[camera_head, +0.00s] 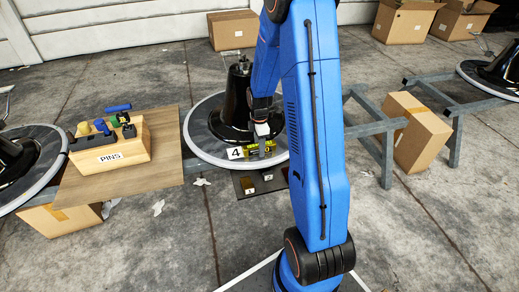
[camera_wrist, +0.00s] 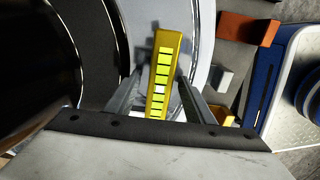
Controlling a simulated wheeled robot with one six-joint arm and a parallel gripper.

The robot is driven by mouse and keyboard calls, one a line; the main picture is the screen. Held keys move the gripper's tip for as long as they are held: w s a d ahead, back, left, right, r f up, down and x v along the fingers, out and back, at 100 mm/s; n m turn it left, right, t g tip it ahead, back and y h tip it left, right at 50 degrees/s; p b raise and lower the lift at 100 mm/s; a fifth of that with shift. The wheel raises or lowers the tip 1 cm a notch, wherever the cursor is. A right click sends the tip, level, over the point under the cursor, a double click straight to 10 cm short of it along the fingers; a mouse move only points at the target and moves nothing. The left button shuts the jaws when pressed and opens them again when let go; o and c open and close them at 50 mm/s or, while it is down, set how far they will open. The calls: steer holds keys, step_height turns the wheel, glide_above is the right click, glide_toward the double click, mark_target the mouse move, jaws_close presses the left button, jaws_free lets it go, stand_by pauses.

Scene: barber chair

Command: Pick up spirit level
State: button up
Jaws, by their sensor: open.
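The spirit level appears to be the long yellow bar with bright yellow-green segments (camera_wrist: 168,42) in the wrist view. It lies lengthwise between my gripper's fingers (camera_wrist: 162,88), which are apart on either side of it. I cannot tell whether they touch it. Its near end is hidden behind the gripper body.
The chair's black column (camera_head: 237,100) stands close to my gripper. A wooden PINS box (camera_head: 112,158) sits on a brown board (camera_head: 150,176) at left. A dark plate (camera_head: 248,187) lies in front of the base. A metal frame (camera_head: 388,155) and a cardboard box (camera_head: 417,140) stand right.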

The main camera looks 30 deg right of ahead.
jaws_close()
